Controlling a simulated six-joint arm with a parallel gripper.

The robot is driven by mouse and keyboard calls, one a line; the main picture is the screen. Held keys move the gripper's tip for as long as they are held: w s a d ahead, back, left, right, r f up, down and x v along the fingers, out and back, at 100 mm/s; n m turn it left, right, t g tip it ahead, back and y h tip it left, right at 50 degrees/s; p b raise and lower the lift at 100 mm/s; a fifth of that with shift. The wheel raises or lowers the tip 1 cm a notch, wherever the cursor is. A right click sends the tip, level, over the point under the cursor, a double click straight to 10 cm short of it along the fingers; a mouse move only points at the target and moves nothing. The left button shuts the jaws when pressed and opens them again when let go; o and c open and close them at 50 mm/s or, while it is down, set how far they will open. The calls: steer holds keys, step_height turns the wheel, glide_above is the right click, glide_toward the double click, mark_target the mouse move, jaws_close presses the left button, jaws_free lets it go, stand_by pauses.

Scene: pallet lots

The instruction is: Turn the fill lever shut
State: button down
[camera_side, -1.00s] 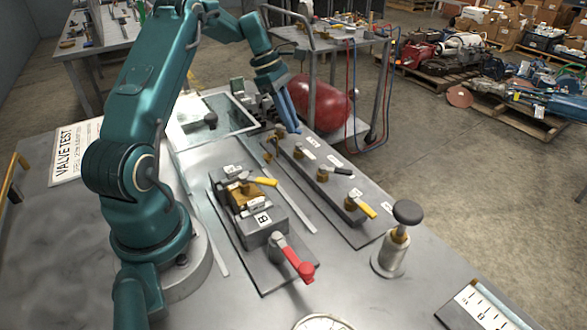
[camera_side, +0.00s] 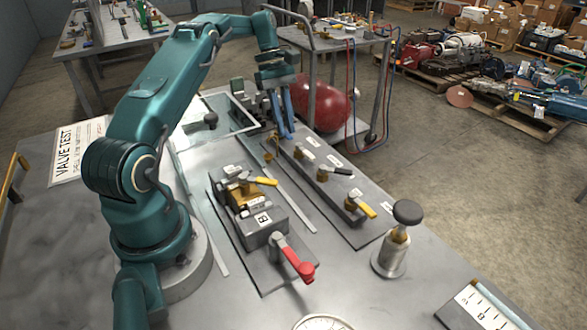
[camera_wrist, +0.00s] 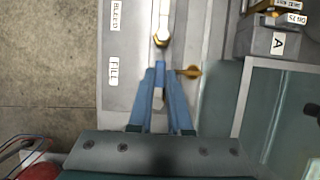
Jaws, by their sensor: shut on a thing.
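My gripper (camera_side: 288,134) is at the far end of the valve strip (camera_side: 340,205) in the side view, fingers pointing down. In the wrist view my gripper (camera_wrist: 160,70) has its blue fingers close together, shut around a small pale grey piece (camera_wrist: 158,98), which I take as the fill lever. The FILL label (camera_wrist: 113,72) lies to their left on the strip. The fingers hide most of this lever and its valve, so its exact angle cannot be told.
A brass valve with a pale lever (camera_wrist: 163,22) is just beyond the fingertips. A small brass piece (camera_wrist: 190,72) sticks out to their right. Black-levered (camera_side: 340,171) and yellow-levered (camera_side: 363,208) valves stand nearer on the strip. A red-levered block (camera_side: 265,232) is alongside.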

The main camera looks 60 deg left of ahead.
stand_by(0.4)
steer(key=c, duration=0.8)
jaws_free()
steer(key=shift+c, duration=0.2)
